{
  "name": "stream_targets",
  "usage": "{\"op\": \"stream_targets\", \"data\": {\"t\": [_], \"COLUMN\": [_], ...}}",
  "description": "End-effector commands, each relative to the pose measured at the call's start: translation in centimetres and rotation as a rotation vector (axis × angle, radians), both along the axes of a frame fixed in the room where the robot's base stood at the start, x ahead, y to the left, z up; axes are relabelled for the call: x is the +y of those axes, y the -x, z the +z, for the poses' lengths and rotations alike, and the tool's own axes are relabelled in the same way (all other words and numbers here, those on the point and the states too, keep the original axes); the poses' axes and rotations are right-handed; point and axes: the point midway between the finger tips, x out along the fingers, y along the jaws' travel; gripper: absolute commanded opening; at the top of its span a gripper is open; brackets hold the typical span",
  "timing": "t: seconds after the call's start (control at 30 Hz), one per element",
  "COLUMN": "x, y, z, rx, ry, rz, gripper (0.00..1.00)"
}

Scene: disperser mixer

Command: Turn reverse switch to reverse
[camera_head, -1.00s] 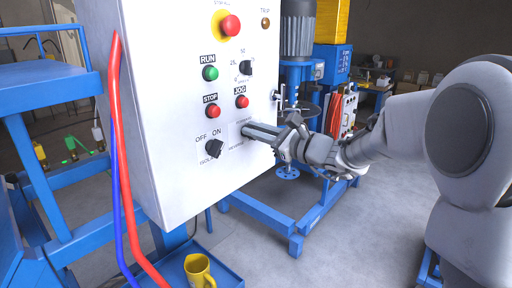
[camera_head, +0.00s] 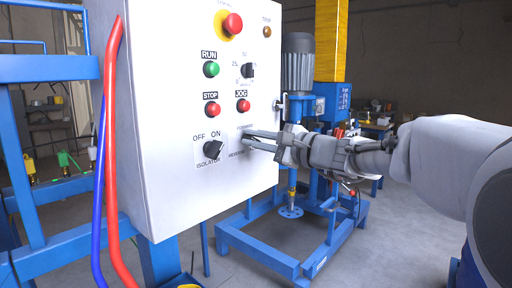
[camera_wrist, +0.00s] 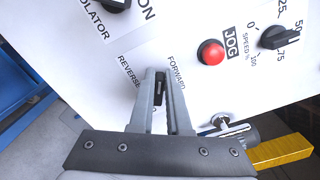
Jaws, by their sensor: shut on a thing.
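The reverse switch is a small black knob (camera_wrist: 160,90) between the FORWARD and REVERSE labels on the white control panel (camera_head: 190,130). In the wrist view my gripper (camera_wrist: 161,84) has one finger on each side of it and is shut on it. In the head view my gripper (camera_head: 248,140) reaches the panel from the right, and its fingers hide the knob. The FORWARD label (camera_wrist: 176,73) and the REVERSE label (camera_wrist: 130,70) stay readable. The knob's exact pointing direction is hard to tell.
The black isolator switch (camera_head: 212,149) is left of my gripper. The red JOG button (camera_head: 243,105) and speed knob (camera_head: 248,70) are above it. A panel latch (camera_head: 279,104) sticks out at the right edge. The mixer's blue frame (camera_head: 285,235) stands behind my arm.

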Motion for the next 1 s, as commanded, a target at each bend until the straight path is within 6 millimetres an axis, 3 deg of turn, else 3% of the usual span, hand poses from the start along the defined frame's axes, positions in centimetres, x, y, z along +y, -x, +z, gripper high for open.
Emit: {"op": "stream_targets", "data": {"t": [0.47,0.5,0.63,1.0], "x": [0.02,0.02,0.02,-0.40], "y": [0.01,0.01,0.01,0.27], "z": [0.01,0.01,0.00,0.02], "rx": [-0.010,-0.010,-0.009,-0.008], "ry": [0.009,0.009,0.008,0.007], "rz": [0.000,0.000,0.000,-0.001], "gripper": [0.00,0.22,0.45,0.45]}}
